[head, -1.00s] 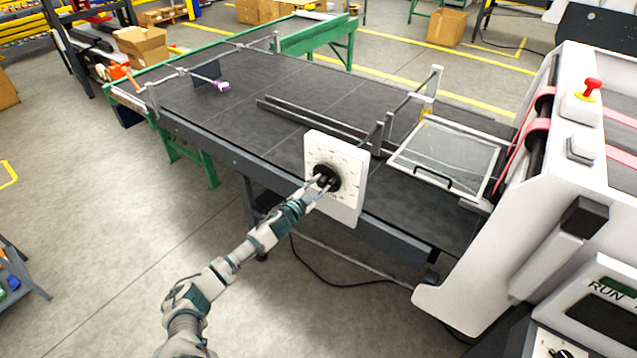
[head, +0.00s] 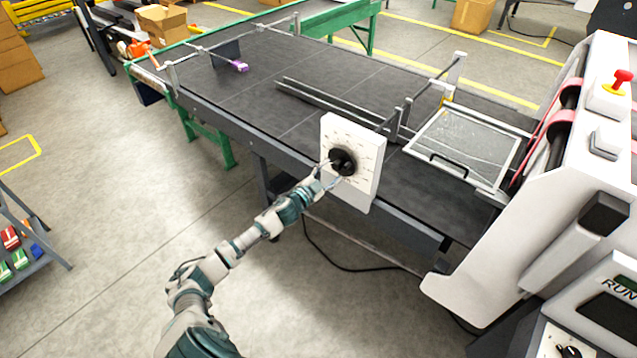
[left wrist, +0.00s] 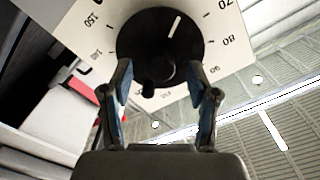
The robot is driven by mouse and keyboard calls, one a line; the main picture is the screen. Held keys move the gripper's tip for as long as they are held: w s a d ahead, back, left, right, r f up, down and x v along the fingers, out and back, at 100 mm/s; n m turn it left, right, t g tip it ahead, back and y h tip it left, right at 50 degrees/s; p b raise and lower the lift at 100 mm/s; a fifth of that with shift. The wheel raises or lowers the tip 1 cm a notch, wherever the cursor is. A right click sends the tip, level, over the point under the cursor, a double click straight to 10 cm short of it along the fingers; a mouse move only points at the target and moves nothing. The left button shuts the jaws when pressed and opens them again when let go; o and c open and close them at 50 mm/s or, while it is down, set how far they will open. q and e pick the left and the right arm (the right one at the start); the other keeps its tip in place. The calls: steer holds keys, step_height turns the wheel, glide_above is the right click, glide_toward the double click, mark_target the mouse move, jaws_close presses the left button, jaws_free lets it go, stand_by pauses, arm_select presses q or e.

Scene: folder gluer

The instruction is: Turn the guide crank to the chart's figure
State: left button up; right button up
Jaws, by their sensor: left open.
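The guide crank (head: 343,161) is a black round disc with a black knob on a white dial plate (head: 369,181) at the table's near side. In the left wrist view the crank (left wrist: 150,30) fills the top middle, with a white line on its disc. The dial plate (left wrist: 233,55) shows figures including 70, 80, 90 and 150. My left gripper (head: 334,174) is at the crank. In the left wrist view its open fingers (left wrist: 160,78) stand on either side of the knob, with gaps visible. I cannot make out a chart. My right gripper is out of view.
The dark table (head: 262,88) carries rails and a purple-tipped piece (head: 238,66). A clear-panelled guard (head: 465,143) with a black handle is right of the dial. A white machine (head: 520,210) with a red knob stands at the right.

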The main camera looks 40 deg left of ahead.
arm_select(q)
steer(key=s, duration=0.9)
steer(key=shift+a, duration=0.2)
steer(key=shift+a, duration=0.1)
